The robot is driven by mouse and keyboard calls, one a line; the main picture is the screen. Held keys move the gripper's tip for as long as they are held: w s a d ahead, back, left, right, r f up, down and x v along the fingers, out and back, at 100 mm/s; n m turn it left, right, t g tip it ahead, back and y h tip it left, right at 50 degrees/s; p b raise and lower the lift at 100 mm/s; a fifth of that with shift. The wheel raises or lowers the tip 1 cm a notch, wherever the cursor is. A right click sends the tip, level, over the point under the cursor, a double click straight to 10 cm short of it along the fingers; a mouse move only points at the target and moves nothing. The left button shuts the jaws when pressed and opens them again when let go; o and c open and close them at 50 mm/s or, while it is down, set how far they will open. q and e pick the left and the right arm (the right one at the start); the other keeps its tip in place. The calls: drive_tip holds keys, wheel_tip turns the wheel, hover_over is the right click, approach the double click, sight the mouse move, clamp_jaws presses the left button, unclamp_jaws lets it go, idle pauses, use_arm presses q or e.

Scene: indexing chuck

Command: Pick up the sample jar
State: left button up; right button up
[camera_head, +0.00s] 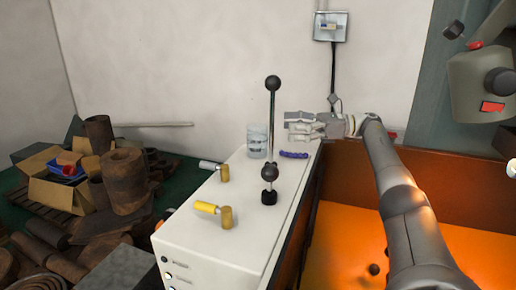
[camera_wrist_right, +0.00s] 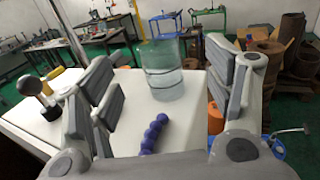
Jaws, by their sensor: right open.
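The sample jar (camera_head: 257,141) is a clear, upright container with a pale label, standing at the back of the white cabinet top (camera_head: 200,232). In the right wrist view the jar (camera_wrist_right: 164,76) shows between and beyond my open fingers, apart from both. My right gripper (camera_head: 291,127) is open and empty, to the right of the jar with its fingers pointing left toward it. My left gripper is in neither view.
A black-knobbed lever (camera_head: 272,120) stands in front of the jar. A purple beaded hose (camera_head: 294,155) lies right of it; it also shows in the wrist view (camera_wrist_right: 153,133). Two brass valves, one with a yellow handle (camera_head: 207,207), sit nearer. An orange-lit bin lies right.

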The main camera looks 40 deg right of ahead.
sight(258, 127)
drive_tip(key=x, duration=0.5)
drive_tip(key=shift+s+a+r, duration=0.1)
drive_tip(key=shift+a, duration=0.1)
drive_tip(key=p+x, duration=0.2)
drive_tip(key=x, duration=0.2)
drive_tip(key=shift+p, duration=0.4)
drive_tip(key=shift+w+a+f, duration=0.2)
drive_tip(key=shift+w+a, duration=0.15)
drive_tip(key=shift+a, duration=0.05)
drive_tip(key=shift+d, duration=0.1)
drive_tip(key=shift+f, duration=0.1)
drive_tip(key=shift+c, duration=1)
drive_tip(key=c, duration=0.9)
drive_tip(key=shift+c, duration=0.2)
